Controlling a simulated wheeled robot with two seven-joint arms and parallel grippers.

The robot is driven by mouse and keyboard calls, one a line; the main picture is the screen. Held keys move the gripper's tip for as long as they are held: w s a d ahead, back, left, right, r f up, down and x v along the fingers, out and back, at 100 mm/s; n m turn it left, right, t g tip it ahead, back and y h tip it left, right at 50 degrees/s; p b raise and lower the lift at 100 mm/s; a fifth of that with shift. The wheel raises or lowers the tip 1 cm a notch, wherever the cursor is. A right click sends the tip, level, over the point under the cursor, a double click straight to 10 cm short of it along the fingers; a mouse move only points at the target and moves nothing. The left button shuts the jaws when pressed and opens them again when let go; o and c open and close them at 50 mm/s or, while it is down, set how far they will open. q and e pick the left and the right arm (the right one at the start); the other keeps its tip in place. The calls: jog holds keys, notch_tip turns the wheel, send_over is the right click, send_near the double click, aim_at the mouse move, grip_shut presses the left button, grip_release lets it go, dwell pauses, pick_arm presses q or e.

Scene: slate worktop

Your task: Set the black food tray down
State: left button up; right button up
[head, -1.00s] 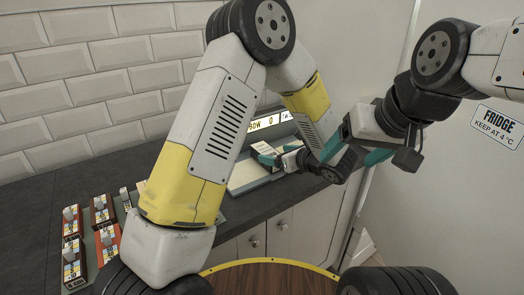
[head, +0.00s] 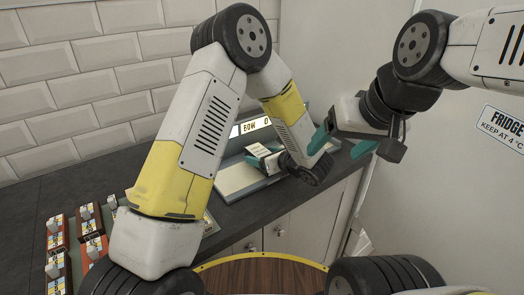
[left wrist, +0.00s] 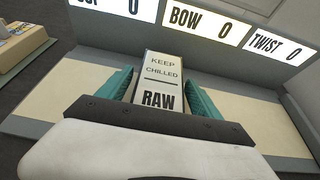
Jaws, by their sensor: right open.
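The food tray (left wrist: 160,80) shows a pale top face printed "KEEP CHILLED" and "RAW" in the left wrist view. Its black sides do not show clearly. My left gripper (left wrist: 160,94) has a teal finger against each side of it and looks shut on it. In the head view the tray (head: 263,151) is small beside my left gripper (head: 270,158), low over the cream surface below the display. I cannot tell whether its base touches that surface. My right gripper (head: 340,145) is open and empty, in front and to the right of the left one.
A lit display strip (left wrist: 195,22) reads "BOW 0" and "TWIST 0" behind a cream pad (left wrist: 245,125). Red and dark blocks with knobs (head: 90,220) stand at the left of the slate worktop (head: 60,190). A fridge with a sign (head: 503,125) is on the right.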

pick_arm(q)
grip_shut()
jog(key=shift+r, duration=0.1)
